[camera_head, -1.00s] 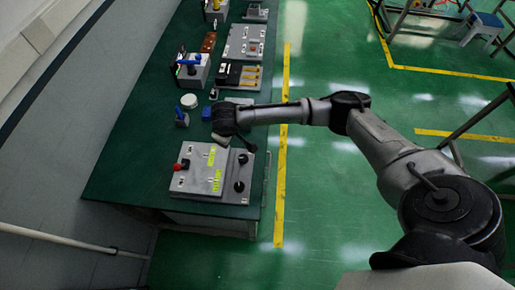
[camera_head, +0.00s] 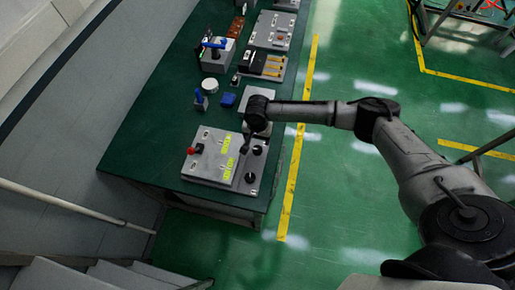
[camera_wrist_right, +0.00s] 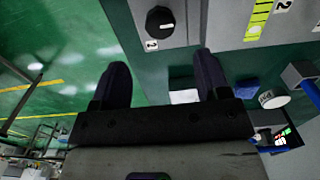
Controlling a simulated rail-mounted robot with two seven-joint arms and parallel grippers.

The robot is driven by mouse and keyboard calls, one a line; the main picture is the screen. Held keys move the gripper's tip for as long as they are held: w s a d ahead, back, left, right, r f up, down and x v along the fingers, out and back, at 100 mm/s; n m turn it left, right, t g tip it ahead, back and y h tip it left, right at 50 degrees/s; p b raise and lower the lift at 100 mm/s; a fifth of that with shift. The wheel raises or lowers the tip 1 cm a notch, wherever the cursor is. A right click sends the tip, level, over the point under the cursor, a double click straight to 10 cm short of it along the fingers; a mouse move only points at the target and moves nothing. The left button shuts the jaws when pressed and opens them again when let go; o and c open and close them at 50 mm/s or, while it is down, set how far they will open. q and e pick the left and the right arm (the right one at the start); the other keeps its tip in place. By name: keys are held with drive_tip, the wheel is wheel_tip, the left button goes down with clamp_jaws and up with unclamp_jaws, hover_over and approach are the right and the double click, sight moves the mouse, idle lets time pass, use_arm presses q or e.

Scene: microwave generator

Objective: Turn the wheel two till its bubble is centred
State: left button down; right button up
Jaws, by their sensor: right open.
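Wheel two is a black round knob (camera_wrist_right: 160,22) with a "2" label beside it, on the grey panel at the top of the right wrist view. It appears to be the upper of two black knobs (camera_head: 257,150) at the panel's right side in the head view. My right gripper (camera_head: 244,149) is over the panel beside the knob. In the wrist view its two fingers (camera_wrist_right: 157,84) are spread, empty, and apart from the knob. My left gripper is not in view.
The panel has a red knob (camera_head: 191,151) at its left and another black knob (camera_head: 250,178). Blue items (camera_head: 228,100), a white round piece (camera_head: 210,85) and other devices stand farther up the green bench (camera_head: 150,140). Green floor (camera_head: 340,190) lies right of the bench.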

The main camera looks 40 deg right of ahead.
sight(257, 149)
wheel_tip(257, 149, down, 8)
drive_tip(key=shift+f, duration=0.1)
drive_tip(key=shift+f+b, duration=0.3)
drive_tip(key=shift+f, duration=0.3)
drive_tip(key=shift+c, duration=0.3)
